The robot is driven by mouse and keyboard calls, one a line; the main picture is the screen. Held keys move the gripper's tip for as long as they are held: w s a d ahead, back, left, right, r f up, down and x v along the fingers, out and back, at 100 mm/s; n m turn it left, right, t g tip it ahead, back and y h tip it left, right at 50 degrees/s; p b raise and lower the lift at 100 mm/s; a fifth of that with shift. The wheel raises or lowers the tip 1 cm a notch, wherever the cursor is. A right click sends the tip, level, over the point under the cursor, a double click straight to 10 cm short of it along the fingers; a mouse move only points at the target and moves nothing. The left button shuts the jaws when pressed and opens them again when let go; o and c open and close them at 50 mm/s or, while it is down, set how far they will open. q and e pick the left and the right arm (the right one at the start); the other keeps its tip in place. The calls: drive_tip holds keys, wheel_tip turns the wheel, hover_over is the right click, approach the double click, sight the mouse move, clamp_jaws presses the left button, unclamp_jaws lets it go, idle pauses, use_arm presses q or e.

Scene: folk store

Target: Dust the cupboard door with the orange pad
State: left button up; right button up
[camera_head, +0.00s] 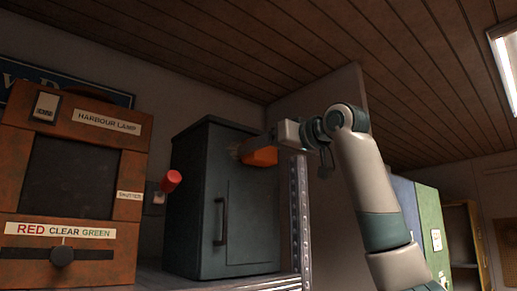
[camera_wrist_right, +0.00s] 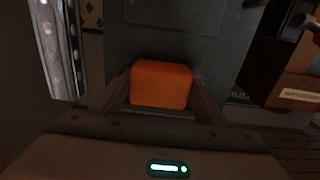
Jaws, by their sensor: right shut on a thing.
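The cupboard (camera_head: 195,210) is a dark grey-green box with a door (camera_head: 253,215) that has a vertical handle (camera_head: 221,220). My right gripper (camera_head: 262,150) is shut on the orange pad (camera_head: 261,157) at the upper part of the cupboard's front. In the right wrist view the orange pad (camera_wrist_right: 161,84) sits between the two fingers, with the door (camera_wrist_right: 185,45) beyond it. The pad is at or very close to the front; I cannot tell whether it touches. My left gripper is not in view.
A wooden harbour lamp box (camera_head: 125,160) with labels stands at left. A red knob (camera_head: 171,180) sticks out between it and the cupboard. A perforated metal post (camera_head: 300,220) rises right of the cupboard, close to my right arm. Blue and green lockers (camera_head: 428,225) stand at right.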

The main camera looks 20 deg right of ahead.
sight(250, 160)
drive_tip(key=shift+d, duration=0.1)
idle(0.3)
drive_tip(key=shift+w+d+r+p, duration=0.1)
drive_tip(key=shift+w+d+p, duration=0.25)
drive_tip(key=shift+d, duration=0.3)
drive_tip(key=shift+w+d+p, duration=0.2)
drive_tip(key=shift+d+p, duration=0.1)
drive_tip(key=shift+d, duration=0.3)
drive_tip(key=shift+w+d+p, duration=0.2)
drive_tip(key=shift+d+p, duration=0.05)
drive_tip(key=shift+d, duration=0.3)
drive_tip(key=shift+a, duration=0.1)
drive_tip(key=shift+s+a+b, duration=0.3)
drive_tip(key=shift+s+a, duration=0.05)
drive_tip(key=shift+a, duration=0.55)
drive_tip(key=shift+s+a+b, duration=0.25)
drive_tip(key=shift+s+a, duration=0.1)
drive_tip(key=shift+a, duration=0.55)
drive_tip(key=shift+a, duration=0.1)
drive_tip(key=shift+s+a+b, duration=0.3)
drive_tip(key=shift+a, duration=0.4)
drive_tip(key=shift+s+a+b, duration=0.25)
drive_tip(key=shift+a, duration=0.45)
drive_tip(key=shift+s+a, duration=0.15)
drive_tip(key=shift+a, duration=0.25)
